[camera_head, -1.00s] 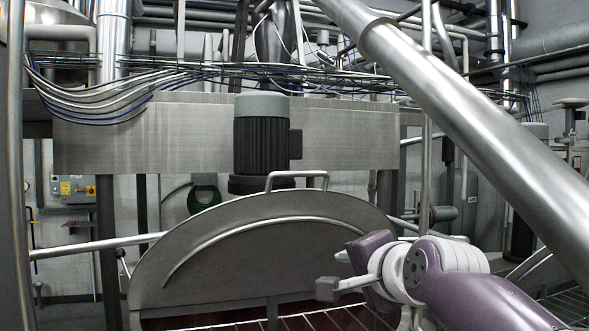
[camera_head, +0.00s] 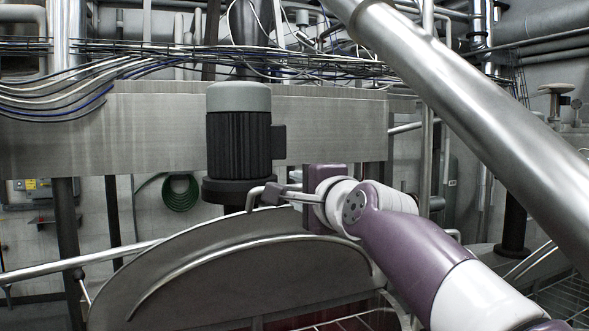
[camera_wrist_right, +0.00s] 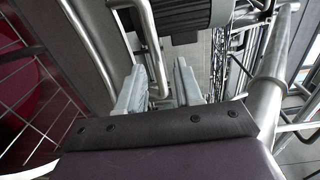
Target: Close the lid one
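The steel lid (camera_head: 250,268) is a large half-round plate standing raised over the mixer opening in the head view. A bent bar handle (camera_head: 251,201) sits on its top edge, partly hidden by my right gripper (camera_head: 272,191). In the right wrist view, the handle (camera_wrist_right: 151,42) runs between the two grey fingers of my right gripper (camera_wrist_right: 158,85). The fingers are apart, with visible space beside the bar; I cannot tell whether either touches it. My left gripper is not in view.
A dark motor (camera_head: 240,140) stands just behind the handle. A thick steel pipe (camera_head: 465,120) slants across the upper right. A wire grate (camera_wrist_right: 45,75) over a red interior lies at the left in the right wrist view.

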